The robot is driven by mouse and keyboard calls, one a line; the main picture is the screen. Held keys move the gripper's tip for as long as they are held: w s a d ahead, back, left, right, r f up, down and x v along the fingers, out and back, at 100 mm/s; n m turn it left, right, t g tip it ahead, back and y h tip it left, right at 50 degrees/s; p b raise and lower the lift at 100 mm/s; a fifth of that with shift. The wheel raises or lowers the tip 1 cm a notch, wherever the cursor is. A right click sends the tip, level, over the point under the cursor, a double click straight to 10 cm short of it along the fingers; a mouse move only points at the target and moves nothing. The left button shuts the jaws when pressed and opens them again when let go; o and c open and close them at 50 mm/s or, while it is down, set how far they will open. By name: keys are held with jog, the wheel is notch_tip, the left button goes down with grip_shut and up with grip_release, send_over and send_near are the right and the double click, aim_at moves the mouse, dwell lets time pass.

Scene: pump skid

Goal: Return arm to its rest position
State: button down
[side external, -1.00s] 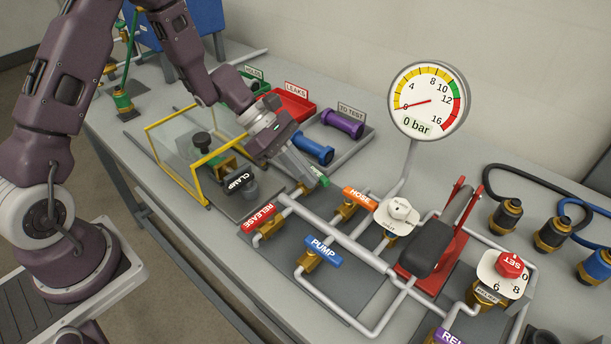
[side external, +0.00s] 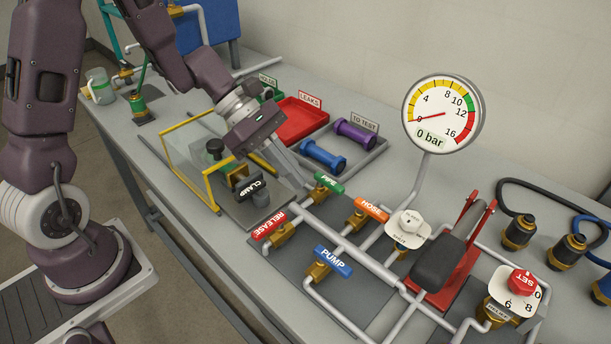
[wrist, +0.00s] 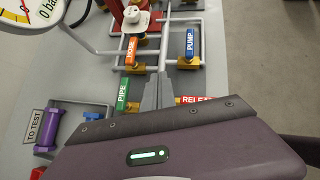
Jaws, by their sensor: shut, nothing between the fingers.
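My gripper (side external: 303,178) is shut and empty, pointing down and right above the bench, just left of the green PIPE handle (side external: 329,184). In the wrist view its grey fingertips (wrist: 163,80) are together, between the PIPE handle (wrist: 123,94) and the blue PUMP handle (wrist: 190,43). I cannot tell the exact gap to the PIPE handle. My arm reaches in from the upper left, over the clamp area.
The glass guard with yellow edges (side external: 190,127), black CLAMP handle (side external: 251,187) and red RELEASE handle (side external: 270,225) are close by. Orange HOSE handle (side external: 371,208), red LEAKS tray (side external: 300,112) and TO TEST tray (side external: 376,150) lie beyond. The gauge (side external: 443,113) reads 0 bar.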

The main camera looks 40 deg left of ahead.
jog(key=shift+s+r, duration=0.2)
jog(key=s+d+r+m+y, duration=0.2)
jog(key=s+d+r+m, duration=0.1)
jog(key=s+r+m, duration=0.65)
jog(key=s+a+r+m+t+y, duration=0.3)
jog(key=s+a+m+y, duration=0.3)
jog(key=m, duration=0.5)
jog(key=s+a+r, duration=0.1)
jog(key=s+a, duration=0.1)
jog(key=s, duration=0.1)
jog(key=shift+s+a+y, duration=0.15)
jog(key=shift+s+y, duration=0.15)
jog(key=shift+m, duration=0.25)
